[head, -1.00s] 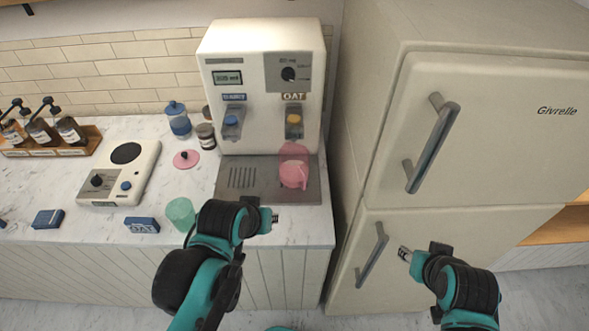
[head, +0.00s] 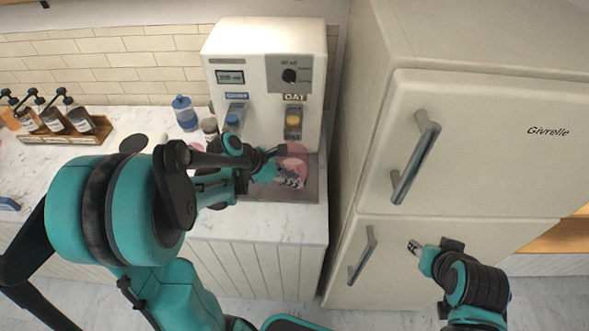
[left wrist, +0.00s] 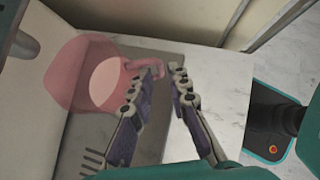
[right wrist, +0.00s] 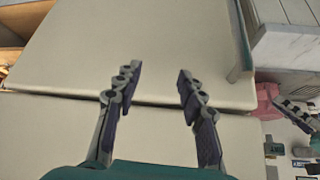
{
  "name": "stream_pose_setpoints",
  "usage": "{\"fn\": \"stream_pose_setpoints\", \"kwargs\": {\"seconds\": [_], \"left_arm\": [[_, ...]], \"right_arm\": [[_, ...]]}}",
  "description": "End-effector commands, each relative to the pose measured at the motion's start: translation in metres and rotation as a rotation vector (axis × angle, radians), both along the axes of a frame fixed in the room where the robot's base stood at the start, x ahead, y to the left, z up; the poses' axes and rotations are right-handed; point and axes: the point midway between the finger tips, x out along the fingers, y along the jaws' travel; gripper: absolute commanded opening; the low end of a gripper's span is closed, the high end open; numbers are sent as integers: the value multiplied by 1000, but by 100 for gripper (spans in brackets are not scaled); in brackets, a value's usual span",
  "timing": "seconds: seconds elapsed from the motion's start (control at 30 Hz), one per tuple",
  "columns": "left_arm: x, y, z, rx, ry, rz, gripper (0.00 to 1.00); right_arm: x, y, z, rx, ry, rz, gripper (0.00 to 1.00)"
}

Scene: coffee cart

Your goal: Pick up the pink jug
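The pink jug (head: 298,153) is see-through and stands on the drip tray (head: 306,195) under the dispenser's right outlet, partly hidden by my left gripper (head: 284,167) in the head view. In the left wrist view the jug (left wrist: 82,85) is at the upper left, its handle turned toward the gripper. My left gripper (left wrist: 164,71) is open there; one finger overlaps the handle in view, and contact is unclear. My right gripper (right wrist: 158,74) is open and empty, facing the fridge. In the head view the right gripper (head: 414,247) is in front of the lower fridge door.
The white dispenser (head: 262,60) stands behind the jug. The fridge (head: 470,170) bounds the right side. My left arm covers much of the counter.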

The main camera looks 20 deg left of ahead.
Motion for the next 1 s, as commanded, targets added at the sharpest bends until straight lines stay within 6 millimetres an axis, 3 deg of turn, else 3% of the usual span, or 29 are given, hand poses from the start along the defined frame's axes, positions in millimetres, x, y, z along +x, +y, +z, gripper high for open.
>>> {"fn": "stream_pose_setpoints", "kwargs": {"seconds": [0.6,0.9,1.0], "left_arm": [[32,-40,-59,3,-2,-2,17],[34,-43,-62,3,-2,-1,17],[34,-43,-61,3,-2,-1,0]], "right_arm": [[0,0,-24,0,0,0,40],[0,0,-24,0,0,0,40],[0,0,-24,0,0,0,40]]}}
